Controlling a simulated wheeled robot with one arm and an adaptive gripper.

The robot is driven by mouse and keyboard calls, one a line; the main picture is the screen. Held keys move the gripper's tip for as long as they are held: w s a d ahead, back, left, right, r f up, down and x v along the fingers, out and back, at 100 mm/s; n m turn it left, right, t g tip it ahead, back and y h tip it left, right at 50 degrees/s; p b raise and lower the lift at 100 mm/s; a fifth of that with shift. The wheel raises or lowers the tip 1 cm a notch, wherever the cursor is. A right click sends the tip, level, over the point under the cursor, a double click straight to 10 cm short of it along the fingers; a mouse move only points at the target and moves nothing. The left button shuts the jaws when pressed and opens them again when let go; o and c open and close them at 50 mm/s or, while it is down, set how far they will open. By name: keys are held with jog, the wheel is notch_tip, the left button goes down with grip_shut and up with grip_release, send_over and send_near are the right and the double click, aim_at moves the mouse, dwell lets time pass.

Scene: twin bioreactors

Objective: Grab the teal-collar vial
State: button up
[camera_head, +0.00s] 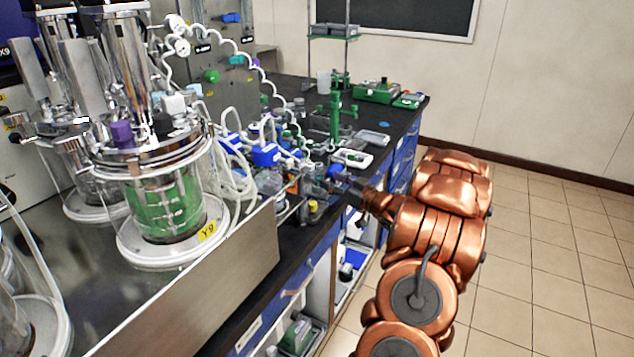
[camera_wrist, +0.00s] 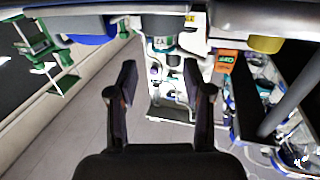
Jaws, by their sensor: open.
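My gripper (camera_wrist: 159,72) is open in the wrist view, with a dark finger on each side and nothing held between them. A grey vial-like body with a teal-green band and a small label (camera_wrist: 161,42) hangs at the top centre of that view, beyond the fingertips and roughly in line with the gap. It looks like the teal-collar vial, but its upper part is cut off by the bench edge or rack. In the head view my gripper (camera_head: 322,183) is at the front edge of the bench, among small items. I cannot single out the vial there.
In the head view a glass bioreactor (camera_head: 165,205) with green contents stands left, behind a metal panel (camera_head: 205,290). Tubing and blue fittings (camera_head: 266,154) crowd the bench near my gripper. An orange label (camera_wrist: 227,62) is close right in the wrist view. Floor at right is clear.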

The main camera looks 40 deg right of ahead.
aim_at(319, 174)
jog(key=w, duration=0.2)
jog(key=w+p, duration=0.1)
jog(key=w, duration=0.1)
jog(key=shift+a+r, duration=0.15)
jog(key=shift+a, duration=0.15)
jog(key=shift+w, duration=0.75)
grip_shut()
